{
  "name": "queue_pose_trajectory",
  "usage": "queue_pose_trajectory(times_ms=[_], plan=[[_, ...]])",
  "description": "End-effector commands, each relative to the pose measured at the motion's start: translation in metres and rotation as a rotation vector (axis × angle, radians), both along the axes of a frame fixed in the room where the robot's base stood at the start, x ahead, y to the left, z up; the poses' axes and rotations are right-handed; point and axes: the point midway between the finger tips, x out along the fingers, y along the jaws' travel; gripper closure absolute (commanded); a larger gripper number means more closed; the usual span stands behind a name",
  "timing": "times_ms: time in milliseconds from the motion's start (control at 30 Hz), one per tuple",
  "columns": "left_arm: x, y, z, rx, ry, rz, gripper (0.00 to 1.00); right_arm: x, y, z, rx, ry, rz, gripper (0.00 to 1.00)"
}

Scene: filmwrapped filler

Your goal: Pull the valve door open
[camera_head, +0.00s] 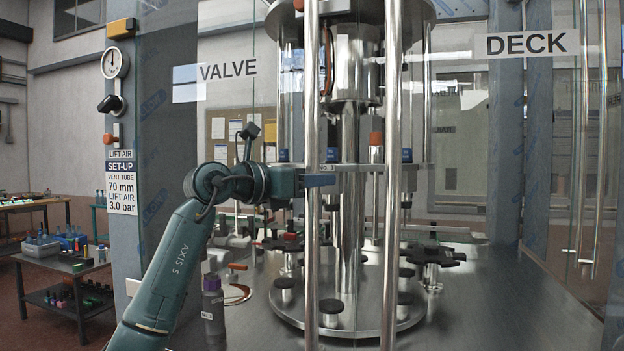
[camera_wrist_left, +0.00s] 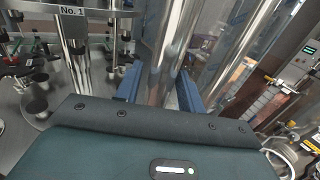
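The valve door is a clear glass panel with a white VALVE label (camera_head: 228,70). A tall steel bar handle (camera_head: 311,265) runs down near its right edge. My left gripper (camera_head: 318,180) is at this bar at mid height. In the left wrist view its blue fingers (camera_wrist_left: 158,93) stand apart, with the upright steel bar (camera_wrist_left: 168,60) between them. A gap shows beside the left finger, so the gripper looks open around the bar. The door looks closed. My right gripper is not in view.
A second steel bar (camera_head: 390,250) stands just to the right, beside the glass with the DECK label (camera_head: 527,44). Behind the glass is a filling machine with a round steel plate (camera_head: 345,318). A post with a gauge (camera_head: 115,62) stands left. A side table (camera_head: 62,262) holds bottles.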

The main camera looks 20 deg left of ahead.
Motion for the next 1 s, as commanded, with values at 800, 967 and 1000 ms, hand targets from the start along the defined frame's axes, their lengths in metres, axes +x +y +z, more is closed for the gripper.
queue_pose_trajectory(times_ms=[800,967,1000], plan=[[-0.003,0.001,0.000,0.000,0.000,-0.002,1.00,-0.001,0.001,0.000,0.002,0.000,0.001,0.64],[-0.016,0.001,-0.002,0.002,-0.001,-0.020,1.00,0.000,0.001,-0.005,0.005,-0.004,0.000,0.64],[-0.022,0.001,-0.003,0.002,-0.001,-0.027,1.00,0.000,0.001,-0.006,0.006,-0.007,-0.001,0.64]])
